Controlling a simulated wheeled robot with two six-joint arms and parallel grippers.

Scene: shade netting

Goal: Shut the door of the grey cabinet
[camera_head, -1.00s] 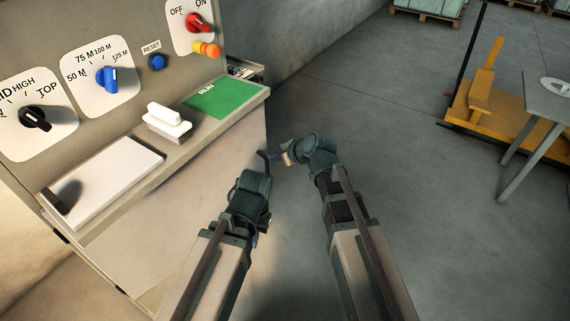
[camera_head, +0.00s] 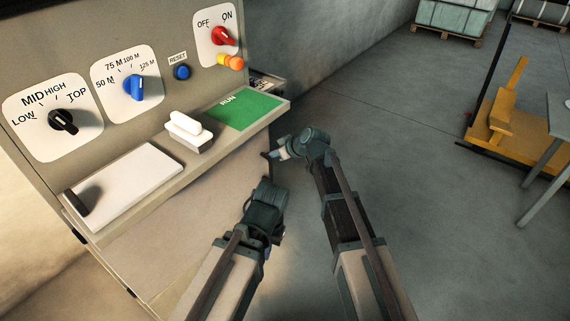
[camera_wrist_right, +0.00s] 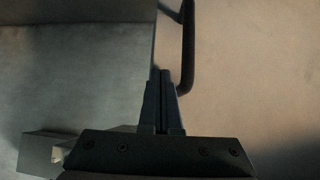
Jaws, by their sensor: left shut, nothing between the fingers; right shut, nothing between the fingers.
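The grey cabinet (camera_head: 130,30) stands at the left in the head view. Its pale door (camera_head: 190,235) is below the shelf, with hinges at its left edge; how far it stands open is hard to tell. The door's free edge and black bar handle (camera_wrist_right: 189,50) show in the right wrist view. My right gripper (camera_head: 272,154) is at that free edge beside the handle. In the right wrist view its shut, empty fingers (camera_wrist_right: 163,78) overlap the edge strip; contact cannot be told. My left gripper (camera_head: 265,208) is lower, in front of the door, shut, its fingertips mostly hidden.
A shelf with a green RUN plate (camera_head: 243,108) and a white block (camera_head: 188,130) juts out above the door. Knobs line the panel. A yellow cart (camera_head: 500,120) and a grey table (camera_head: 556,120) stand at the right. The floor between is clear.

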